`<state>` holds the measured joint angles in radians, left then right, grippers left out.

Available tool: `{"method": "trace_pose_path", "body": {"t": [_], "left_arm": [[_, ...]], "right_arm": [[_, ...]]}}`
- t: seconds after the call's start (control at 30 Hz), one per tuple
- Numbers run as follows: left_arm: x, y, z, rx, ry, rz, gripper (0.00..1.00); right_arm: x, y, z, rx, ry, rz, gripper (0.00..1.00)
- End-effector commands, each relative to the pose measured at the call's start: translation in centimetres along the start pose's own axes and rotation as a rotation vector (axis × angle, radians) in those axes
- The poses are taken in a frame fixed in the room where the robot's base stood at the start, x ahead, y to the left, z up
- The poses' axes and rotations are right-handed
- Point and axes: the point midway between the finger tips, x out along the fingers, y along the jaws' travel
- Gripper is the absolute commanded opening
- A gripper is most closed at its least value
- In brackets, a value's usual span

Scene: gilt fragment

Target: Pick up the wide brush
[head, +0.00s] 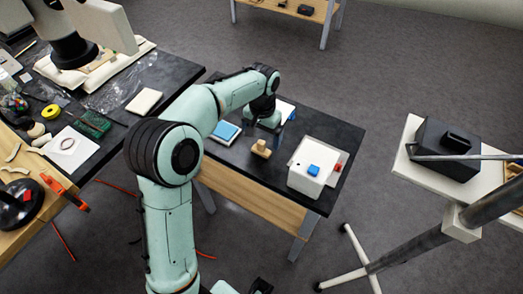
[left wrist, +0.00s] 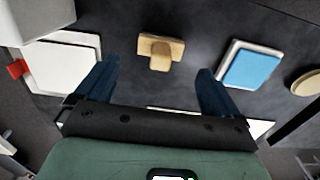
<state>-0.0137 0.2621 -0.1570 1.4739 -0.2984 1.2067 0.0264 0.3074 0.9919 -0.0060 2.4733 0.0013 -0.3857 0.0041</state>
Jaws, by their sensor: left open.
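The wide brush looks like the small tan wooden piece (head: 261,148) on the dark-topped table, with a wider bar and a shorter stub. It also shows in the left wrist view (left wrist: 160,50), near the top middle. My left gripper (head: 272,122) is over the table, close behind the brush in the head view. In the left wrist view its two dark blue fingers (left wrist: 157,75) are spread wide with nothing between them. The brush lies beyond the fingertips, roughly centred on the gap, and does not appear touched. My right gripper is not in view.
A blue-topped white block (head: 225,132) lies left of the brush. A white box (head: 303,178) with a blue piece on top stands to its right. A round tan item (left wrist: 307,82) is at the wrist view's right edge. Dark table surface around the brush is clear.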

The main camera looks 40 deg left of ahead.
Motion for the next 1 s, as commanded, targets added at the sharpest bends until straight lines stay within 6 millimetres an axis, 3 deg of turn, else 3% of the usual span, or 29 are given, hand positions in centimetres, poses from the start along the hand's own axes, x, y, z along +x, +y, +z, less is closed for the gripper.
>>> {"method": "trace_pose_path", "body": {"t": [0.33,0.63,0.67,0.83,1.0], "left_arm": [[4.6,0.0,0.8,-0.002,-0.002,-0.001,0.96],[5.1,0.1,0.8,-0.001,0.001,0.000,0.96],[5.1,0.1,0.8,-0.001,0.001,0.000,0.93],[5.1,0.1,0.8,-0.001,0.001,0.000,0.37],[5.1,0.1,0.8,-0.001,0.001,0.000,0.35]], "right_arm": [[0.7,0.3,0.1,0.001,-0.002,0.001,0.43],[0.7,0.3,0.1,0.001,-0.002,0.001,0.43],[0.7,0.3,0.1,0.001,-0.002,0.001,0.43],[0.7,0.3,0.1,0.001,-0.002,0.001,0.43],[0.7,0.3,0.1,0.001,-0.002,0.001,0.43]]}}
